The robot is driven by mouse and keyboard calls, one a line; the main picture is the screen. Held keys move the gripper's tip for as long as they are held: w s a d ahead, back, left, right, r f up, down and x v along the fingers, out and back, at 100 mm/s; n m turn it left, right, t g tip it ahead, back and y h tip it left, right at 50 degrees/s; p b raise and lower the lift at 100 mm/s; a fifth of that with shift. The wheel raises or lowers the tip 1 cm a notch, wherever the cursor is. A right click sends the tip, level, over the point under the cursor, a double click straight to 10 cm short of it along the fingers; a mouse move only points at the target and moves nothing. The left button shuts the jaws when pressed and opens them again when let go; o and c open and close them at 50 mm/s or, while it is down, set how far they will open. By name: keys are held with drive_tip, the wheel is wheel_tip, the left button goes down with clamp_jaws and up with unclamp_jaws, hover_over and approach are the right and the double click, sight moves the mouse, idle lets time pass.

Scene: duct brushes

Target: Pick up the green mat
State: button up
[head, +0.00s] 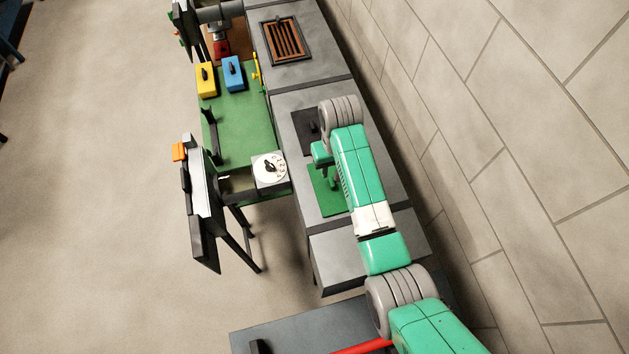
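The green mat (328,202) lies on the grey bench in the head view, partly covered by my arm on its right side. My arm reaches over the bench from the lower right, and its wrist end bends down at the mat's far edge. My gripper (330,176) is small and partly hidden by the arm, above or at the far part of the mat. I cannot tell whether it touches the mat or how its fingers stand.
A black square (305,126) lies on the bench just beyond the mat. Further back is a brown slatted grille (284,41). A green table (243,118) to the left bears a yellow box (206,82), a blue box (233,76) and a white dial (269,168). A tiled wall runs along the right.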

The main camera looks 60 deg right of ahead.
sight(332, 181)
wheel_tip(332, 181, down, 2)
drive_tip(key=shift+s+f, duration=0.1)
drive_tip(key=shift+f, duration=0.15)
drive_tip(key=f, duration=0.5)
drive_tip(key=shift+w, duration=0.25)
clamp_jaws()
